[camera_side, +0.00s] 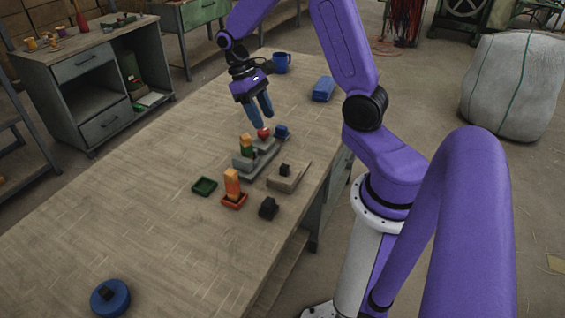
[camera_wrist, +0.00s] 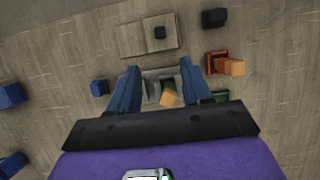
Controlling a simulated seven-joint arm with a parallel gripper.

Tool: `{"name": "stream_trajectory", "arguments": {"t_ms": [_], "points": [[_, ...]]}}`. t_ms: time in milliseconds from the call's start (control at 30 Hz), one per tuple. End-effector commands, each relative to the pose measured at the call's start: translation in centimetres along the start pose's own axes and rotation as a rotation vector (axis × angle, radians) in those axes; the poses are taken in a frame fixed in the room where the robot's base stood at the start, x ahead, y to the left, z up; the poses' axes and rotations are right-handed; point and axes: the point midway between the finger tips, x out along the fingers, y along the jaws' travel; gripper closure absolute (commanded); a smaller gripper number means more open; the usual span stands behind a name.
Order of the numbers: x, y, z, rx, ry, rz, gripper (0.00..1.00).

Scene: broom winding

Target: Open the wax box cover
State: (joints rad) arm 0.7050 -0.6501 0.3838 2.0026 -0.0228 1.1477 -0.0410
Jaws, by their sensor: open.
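A flat tan box with a dark knob on top, which looks like the wax box (camera_side: 297,180), lies on the table beside the grey stepped stand. It also shows at the top of the wrist view (camera_wrist: 134,40). Its cover (camera_wrist: 173,43) seems to lie flat on it, with the dark knob (camera_side: 285,169) standing up; a seam shows across the top. My gripper (camera_side: 261,117) is open and points down over the far end of the grey stand, apart from the box. In the wrist view its blue fingers (camera_wrist: 160,72) straddle the stand with nothing held between them.
The grey stand (camera_side: 247,162) carries orange-green and red pieces; a blue block (camera_side: 282,131) is close by. A red tray (camera_side: 235,203) with an orange block, a green tray (camera_side: 204,187) and a black block (camera_side: 268,208) stand nearer. A blue mug (camera_side: 282,63) stands behind.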

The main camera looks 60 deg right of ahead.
Motion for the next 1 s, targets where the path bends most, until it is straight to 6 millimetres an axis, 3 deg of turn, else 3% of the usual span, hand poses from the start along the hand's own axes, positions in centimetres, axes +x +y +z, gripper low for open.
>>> {"name": "stream_trajectory", "arguments": {"t_ms": [700,1000], "points": [[13.2,0.0,0.2,0.0,-0.006,0.0,0.51],[15.8,0.0,0.1,0.0,-0.001,0.0,0.51]]}}
